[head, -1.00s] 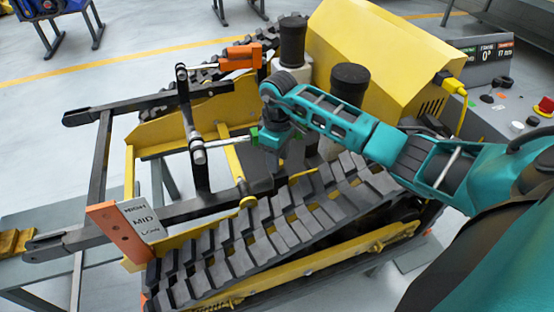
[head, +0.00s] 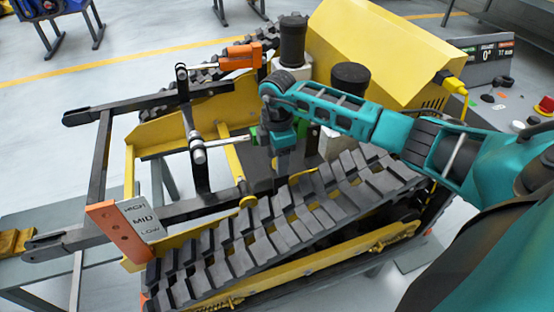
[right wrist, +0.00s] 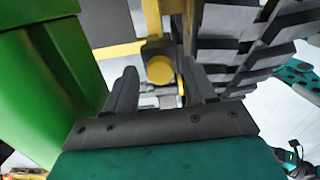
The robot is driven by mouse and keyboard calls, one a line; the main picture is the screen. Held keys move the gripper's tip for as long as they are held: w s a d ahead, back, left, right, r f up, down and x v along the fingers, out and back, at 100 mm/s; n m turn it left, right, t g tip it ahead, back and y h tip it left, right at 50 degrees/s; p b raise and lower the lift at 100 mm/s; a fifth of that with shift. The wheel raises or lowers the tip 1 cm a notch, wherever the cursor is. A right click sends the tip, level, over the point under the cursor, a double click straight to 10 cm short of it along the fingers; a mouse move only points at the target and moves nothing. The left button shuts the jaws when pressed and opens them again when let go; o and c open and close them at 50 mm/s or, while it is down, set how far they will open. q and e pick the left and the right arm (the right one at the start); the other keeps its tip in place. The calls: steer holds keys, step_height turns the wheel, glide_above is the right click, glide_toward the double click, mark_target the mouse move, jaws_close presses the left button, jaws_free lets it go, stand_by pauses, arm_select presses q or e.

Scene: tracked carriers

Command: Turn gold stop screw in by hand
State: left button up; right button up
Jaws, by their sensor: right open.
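In the right wrist view the gold head (right wrist: 160,70) is seen face on, centred ahead of the fingers. My right gripper (head: 283,168) points down behind and to the right of the screw, in the gap between the green part and the near track. Its fingers (right wrist: 160,82) are apart with nothing held, one to each side of the screw in the picture; they appear short of it. My left gripper is not in view.
A large green part (right wrist: 45,85) stands close on the left of the wrist view. The rubber track (head: 245,235) is close on the other side. A yellow housing (head: 385,50) and dark cylinders stand behind. A HIGH/MID/LOW plate (head: 140,218) sits at the front left.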

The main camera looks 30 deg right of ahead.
steer(key=n+b, duration=0.1)
steer(key=n, duration=0.7)
steer(key=shift+w, duration=0.1)
steer(key=shift+n, duration=0.8)
steer(key=n+b, duration=0.1)
steer(key=n, duration=0.3)
steer(key=shift+f+b, duration=0.1)
steer(key=shift+b, duration=0.3)
steer(key=n, duration=0.3)
steer(key=shift+n+b, duration=0.3)
steer(key=shift+b, duration=0.1)
steer(key=shift+n, duration=1)
steer(key=shift+c, duration=0.4)
